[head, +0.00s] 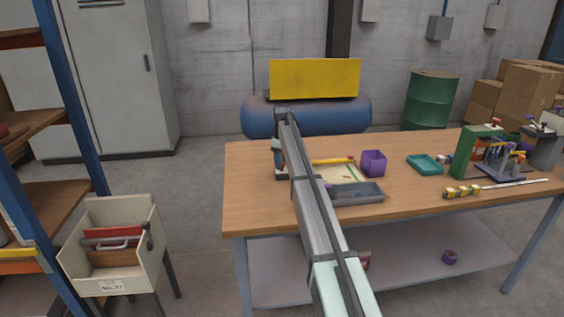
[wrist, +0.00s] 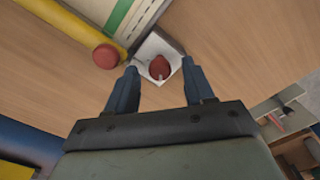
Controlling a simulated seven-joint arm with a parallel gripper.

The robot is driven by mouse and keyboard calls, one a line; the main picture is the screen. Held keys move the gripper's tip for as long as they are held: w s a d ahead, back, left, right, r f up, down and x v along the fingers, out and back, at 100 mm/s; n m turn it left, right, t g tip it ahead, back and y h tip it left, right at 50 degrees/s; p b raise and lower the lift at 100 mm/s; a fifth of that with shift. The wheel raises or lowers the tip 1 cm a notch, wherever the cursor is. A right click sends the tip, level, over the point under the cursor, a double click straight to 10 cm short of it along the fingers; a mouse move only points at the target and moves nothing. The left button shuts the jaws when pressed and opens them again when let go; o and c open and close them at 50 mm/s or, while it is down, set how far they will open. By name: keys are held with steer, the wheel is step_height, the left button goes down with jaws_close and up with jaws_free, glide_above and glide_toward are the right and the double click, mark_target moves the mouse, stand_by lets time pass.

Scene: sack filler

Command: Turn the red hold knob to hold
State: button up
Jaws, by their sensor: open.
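The red hold knob (wrist: 159,66) is in the wrist view, on a small white square plate (wrist: 148,47) with a grey side. A small pale mark shows at the knob's lower edge. My gripper (wrist: 158,71) is open, with its dark blue fingertips on either side of the knob in the picture. I cannot tell whether they touch it or how far above it they are. In the head view my gripper (head: 277,158) is at the left part of the wooden table, partly behind my arm. The knob is not discernible there.
A yellow rod with a red end (wrist: 106,56) lies left of the knob plate, beside a cream and green piece (wrist: 122,17). On the table (head: 255,195) are a grey tray (head: 360,194), a purple bin (head: 373,163) and a teal tray (head: 425,165). The table's front left is clear.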

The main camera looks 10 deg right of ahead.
steer(key=shift+f, duration=0.15)
jaws_close()
stand_by(0.5)
